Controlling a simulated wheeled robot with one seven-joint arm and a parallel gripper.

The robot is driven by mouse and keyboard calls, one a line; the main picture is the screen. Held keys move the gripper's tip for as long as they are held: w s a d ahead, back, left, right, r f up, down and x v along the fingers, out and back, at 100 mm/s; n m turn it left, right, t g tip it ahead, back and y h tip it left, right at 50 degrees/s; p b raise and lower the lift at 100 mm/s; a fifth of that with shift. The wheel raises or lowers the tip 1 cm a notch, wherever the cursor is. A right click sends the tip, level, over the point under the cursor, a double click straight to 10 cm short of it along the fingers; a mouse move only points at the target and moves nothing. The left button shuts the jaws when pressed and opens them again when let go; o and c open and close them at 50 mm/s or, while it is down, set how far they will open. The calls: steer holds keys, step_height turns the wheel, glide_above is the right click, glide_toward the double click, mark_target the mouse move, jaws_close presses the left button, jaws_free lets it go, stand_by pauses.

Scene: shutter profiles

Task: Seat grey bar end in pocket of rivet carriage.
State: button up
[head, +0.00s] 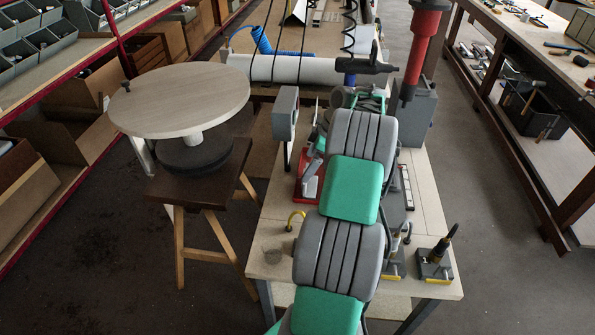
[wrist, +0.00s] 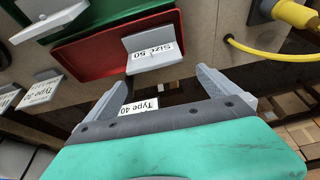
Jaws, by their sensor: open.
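My gripper (wrist: 163,78) is open, with its two grey fingers spread apart and nothing between them. In the wrist view, a card reading "Type 40" (wrist: 138,107) shows behind the gap, near the left finger. A red holder (wrist: 90,55) with a grey "Size 50" plate (wrist: 154,50) lies beyond the fingertips. In the head view my arm covers the middle of the pale table and hides my gripper. A red-based grey device (head: 309,180) stands left of my arm. I cannot pick out the grey bar or the rivet carriage for certain in either view.
A round wooden turntable (head: 180,98) is at left. A yellow cable (wrist: 262,49) shows in the wrist view.

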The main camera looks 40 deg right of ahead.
mark_target(310, 181)
steer(key=shift+s+d+f, duration=0.2)
steer(key=shift+d+f, duration=0.65)
steer(key=shift+f, duration=0.2)
steer(key=p+x, duration=0.1)
steer(key=x, duration=0.5)
steer(key=shift+a+f+p, duration=0.15)
steer(key=shift+f+p, duration=0.15)
steer(key=shift+p, duration=0.1)
steer(key=c, duration=1.2)
steer(key=shift+o, duration=0.2)
steer(key=shift+r, duration=0.1)
